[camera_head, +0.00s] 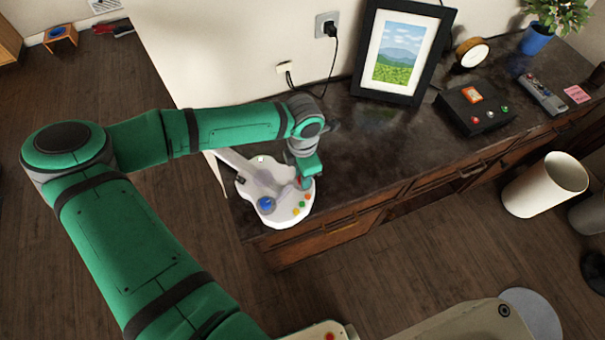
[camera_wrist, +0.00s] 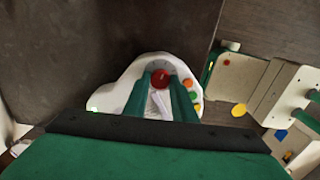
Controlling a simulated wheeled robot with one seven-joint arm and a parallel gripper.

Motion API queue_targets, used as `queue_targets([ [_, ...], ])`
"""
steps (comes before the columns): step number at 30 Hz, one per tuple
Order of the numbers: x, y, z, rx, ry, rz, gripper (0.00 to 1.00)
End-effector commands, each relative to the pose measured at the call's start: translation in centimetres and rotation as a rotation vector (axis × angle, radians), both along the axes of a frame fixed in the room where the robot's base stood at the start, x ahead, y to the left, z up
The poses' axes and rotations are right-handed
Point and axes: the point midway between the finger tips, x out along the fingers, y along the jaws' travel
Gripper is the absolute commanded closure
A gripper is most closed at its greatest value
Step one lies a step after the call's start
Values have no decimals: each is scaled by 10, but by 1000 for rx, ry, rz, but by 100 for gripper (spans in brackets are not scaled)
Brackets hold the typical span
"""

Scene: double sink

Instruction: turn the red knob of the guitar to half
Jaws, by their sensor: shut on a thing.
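The white toy guitar (camera_head: 256,211) lies at the left end of the dark cabinet top, its neck pointing to the upper left. It carries a blue knob (camera_head: 266,204) and several small coloured buttons along its edge. In the wrist view the guitar body (camera_wrist: 126,84) lies below my gripper. The red knob (camera_wrist: 160,77) sits between the two green fingertips of my gripper (camera_wrist: 161,80), which is shut on it. In the head view my gripper (camera_head: 305,182) points down onto the guitar and mostly hides the red knob. I cannot tell the knob's turn setting.
A framed landscape picture (camera_head: 396,52), a black box with buttons (camera_head: 474,112), a remote (camera_head: 541,93), a clock (camera_head: 472,54) and a plant in a blue pot (camera_head: 537,38) stand farther right on the cabinet. The cabinet top between guitar and frame is clear. A white bin (camera_head: 540,187) stands on the floor.

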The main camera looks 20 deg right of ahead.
Motion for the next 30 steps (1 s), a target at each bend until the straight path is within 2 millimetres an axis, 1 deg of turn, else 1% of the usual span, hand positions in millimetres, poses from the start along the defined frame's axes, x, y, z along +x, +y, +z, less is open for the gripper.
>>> queue_targets([
  [13,0,0,0,0,0,-8,98],
  [14,0,0,0,0,0,-8,71],
  [15,0,0,0,0,0,-8,62],
  [16,0,0,0,0,0,-8,57],
  [25,0,0,1,0,0,-8,57],
  [28,0,0,7,0,-1,-8,57],
  [30,1,1,15,0,-3,-8,57],
])
